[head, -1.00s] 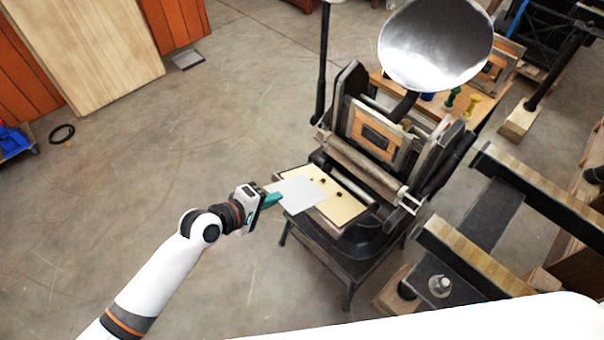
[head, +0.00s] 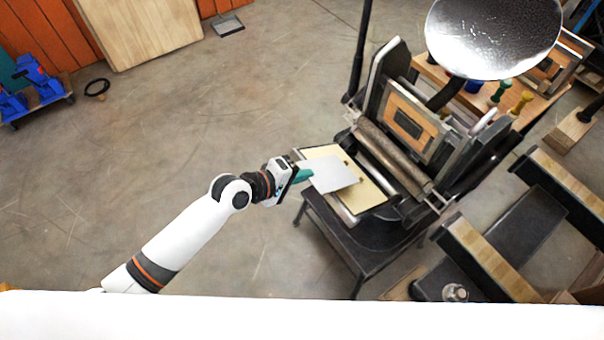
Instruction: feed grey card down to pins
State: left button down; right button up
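The grey card (head: 334,176) is a thin pale sheet over the cream-faced platen (head: 373,197) of the hand press. My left gripper (head: 304,175), with teal fingers, is shut on the card's left edge. The card lies across the middle of the platen and seems nearly flat to it; I cannot tell whether it touches. A small dark pin (head: 359,182) shows at the card's right edge. Other pins are hidden or too small to make out. My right gripper is not in view.
The press's ink roller (head: 390,155) and upright bed with a wood-framed forme (head: 410,122) stand just beyond the platen. A round metal ink disc (head: 493,37) rises above. Wood-topped dark rails (head: 490,257) are at the right. Open concrete floor (head: 150,150) lies to the left.

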pick_arm(q)
jog(key=shift+w+d+f+b, duration=0.25)
jog(key=shift+d+f+b, duration=0.1)
jog(key=shift+f+b, duration=0.45)
jog(key=shift+w+d+f+b, duration=0.25)
jog(key=shift+d+f+b, duration=0.05)
jog(key=shift+f+b, duration=0.5)
jog(key=shift+w+d+f+b, duration=0.25)
jog(key=shift+d+f+b, duration=0.1)
jog(key=shift+f+b, duration=0.45)
jog(key=c, duration=2.1)
grip_release()
jog(key=shift+c, duration=0.2)
jog(key=o, duration=0.5)
jog(key=shift+o, duration=0.2)
jog(key=shift+s+a, duration=0.1)
jog(key=shift+a, duration=0.05)
jog(key=shift+p+v, duration=1.75)
jog(key=shift+v, duration=0.4)
